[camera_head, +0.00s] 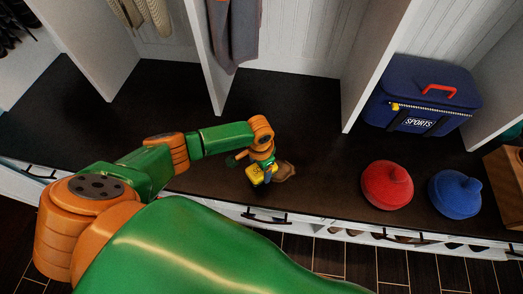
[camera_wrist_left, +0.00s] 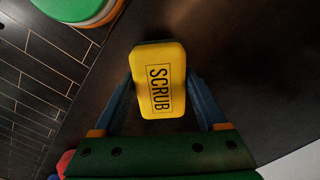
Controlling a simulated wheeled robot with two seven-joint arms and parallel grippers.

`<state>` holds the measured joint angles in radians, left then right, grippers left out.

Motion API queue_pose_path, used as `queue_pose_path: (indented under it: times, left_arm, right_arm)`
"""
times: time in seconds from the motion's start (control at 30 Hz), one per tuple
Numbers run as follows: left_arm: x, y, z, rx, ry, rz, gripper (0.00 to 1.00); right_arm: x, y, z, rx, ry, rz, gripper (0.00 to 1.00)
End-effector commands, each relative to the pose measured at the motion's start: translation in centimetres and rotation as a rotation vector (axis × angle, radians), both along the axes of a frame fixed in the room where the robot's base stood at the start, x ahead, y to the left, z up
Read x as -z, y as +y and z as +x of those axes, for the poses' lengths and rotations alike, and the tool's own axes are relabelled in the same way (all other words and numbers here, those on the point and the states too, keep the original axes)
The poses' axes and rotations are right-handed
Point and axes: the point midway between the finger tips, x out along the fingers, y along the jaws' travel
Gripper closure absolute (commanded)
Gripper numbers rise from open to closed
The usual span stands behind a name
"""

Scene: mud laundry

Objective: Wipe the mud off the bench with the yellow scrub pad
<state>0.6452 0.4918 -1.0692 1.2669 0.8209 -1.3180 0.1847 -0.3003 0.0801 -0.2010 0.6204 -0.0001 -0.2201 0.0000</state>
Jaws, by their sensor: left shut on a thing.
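The yellow scrub pad (camera_head: 257,175) is held in my left gripper (camera_head: 265,170) at the dark bench top. In the left wrist view the pad (camera_wrist_left: 158,80) shows its yellow face with the word SCRUB, between the two blue fingers. A brown mud patch (camera_head: 285,171) lies on the bench (camera_head: 310,110) just right of the pad and gripper. The gripper partly covers that spot, so I cannot tell whether the pad touches the mud. The mud does not show clearly in the left wrist view. My right gripper is not in view.
A red knit hat (camera_head: 387,187) and a blue knit hat (camera_head: 456,194) sit on the bench to the right. A blue sports bag (camera_head: 422,97) stands behind them. White dividers (camera_head: 208,60) rise at the back, and a grey garment (camera_head: 235,35) hangs there. Bench left of the mud is clear.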

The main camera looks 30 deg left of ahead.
Motion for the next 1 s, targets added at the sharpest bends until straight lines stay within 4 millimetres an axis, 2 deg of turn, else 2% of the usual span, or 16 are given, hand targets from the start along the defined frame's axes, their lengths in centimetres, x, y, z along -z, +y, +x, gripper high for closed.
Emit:
queue_pose_path:
  times: [0.03, 0.3, 0.9, 1.0]
  left_arm:
    - [-0.9, 0.1, 0.0, -0.001, 0.000, 0.000, 0.70]
    - [-2.7, 0.3, -0.2, -0.003, 0.000, -0.001, 0.70]
    - [-2.6, 0.4, -0.2, -0.001, 0.000, 0.000, 0.70]
    - [-2.7, 0.4, -0.5, 0.068, 0.000, 0.001, 0.70]
  right_arm:
    - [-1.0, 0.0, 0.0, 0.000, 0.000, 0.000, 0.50]
    - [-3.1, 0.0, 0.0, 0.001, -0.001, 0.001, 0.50]
    - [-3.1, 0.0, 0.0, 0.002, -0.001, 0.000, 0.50]
    - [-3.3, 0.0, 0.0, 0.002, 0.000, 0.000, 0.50]
